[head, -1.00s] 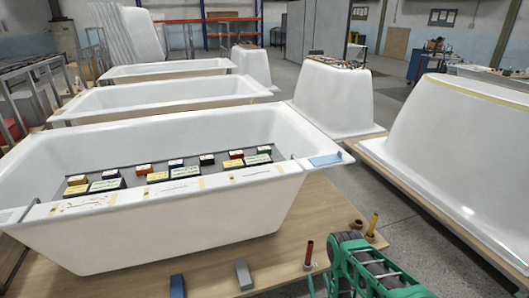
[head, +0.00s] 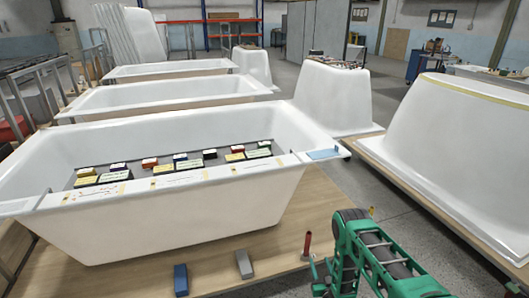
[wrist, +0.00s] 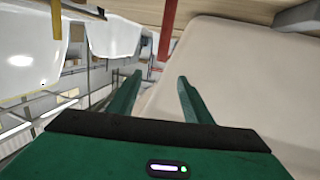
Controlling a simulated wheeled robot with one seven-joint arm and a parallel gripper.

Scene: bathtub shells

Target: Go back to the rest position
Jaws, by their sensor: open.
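My gripper (wrist: 157,92) is open and empty in the wrist view, its two green fingers apart with nothing between them. In the head view my green arm (head: 375,255) is raised at the bottom right, in front of the wooden base. The fingertips cannot be made out clearly there. The nearest white tub (head: 190,215) is to the left of the arm, with a clear gap.
A red peg (head: 307,243), a grey block (head: 244,264) and a blue block (head: 181,280) stand on the wooden base (head: 285,245). Several small boxes lie on a grey tray (head: 225,160) across the tub. An upturned tub (head: 455,150) stands at right.

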